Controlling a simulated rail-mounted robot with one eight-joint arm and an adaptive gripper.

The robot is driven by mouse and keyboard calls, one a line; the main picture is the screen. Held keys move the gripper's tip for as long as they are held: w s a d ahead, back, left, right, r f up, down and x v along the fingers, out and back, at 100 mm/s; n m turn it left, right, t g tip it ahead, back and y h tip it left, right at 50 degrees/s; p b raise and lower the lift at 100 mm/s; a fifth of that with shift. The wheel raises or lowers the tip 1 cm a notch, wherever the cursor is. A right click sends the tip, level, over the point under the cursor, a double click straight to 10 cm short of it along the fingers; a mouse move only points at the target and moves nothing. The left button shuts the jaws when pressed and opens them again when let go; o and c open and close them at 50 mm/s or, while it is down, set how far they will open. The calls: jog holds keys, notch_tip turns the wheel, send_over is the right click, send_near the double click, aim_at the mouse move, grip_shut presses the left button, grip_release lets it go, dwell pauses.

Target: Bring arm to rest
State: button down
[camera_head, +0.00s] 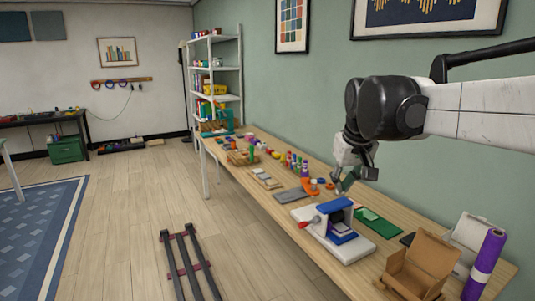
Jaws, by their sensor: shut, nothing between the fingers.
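My arm reaches in from the right edge, above the long wooden workbench (268,202). My gripper (345,183) points down over the bench's middle, just beyond a blue and white device with a red knob (337,230). The gripper is small in this view and appears shut, with nothing seen held. A dark green piece shows at the fingertips; I cannot tell whether it is part of the gripper.
An open cardboard box (422,262) and a purple roll (484,262) stand at the bench's near right end. A green board (378,222) lies behind the device. Several small coloured items crowd the bench farther back. A white shelf (216,80) stands beyond. The wooden floor at left is mostly clear.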

jog(key=s+d+f+m+t, duration=0.1)
jog(key=s+f, duration=0.5)
jog(key=s, duration=0.6)
jog(key=s+f+m+t, duration=0.1)
jog(key=s+f, duration=0.6)
jog(key=s, duration=0.6)
jog(key=shift+d+t, duration=0.35)
jog(key=shift+t, duration=0.05)
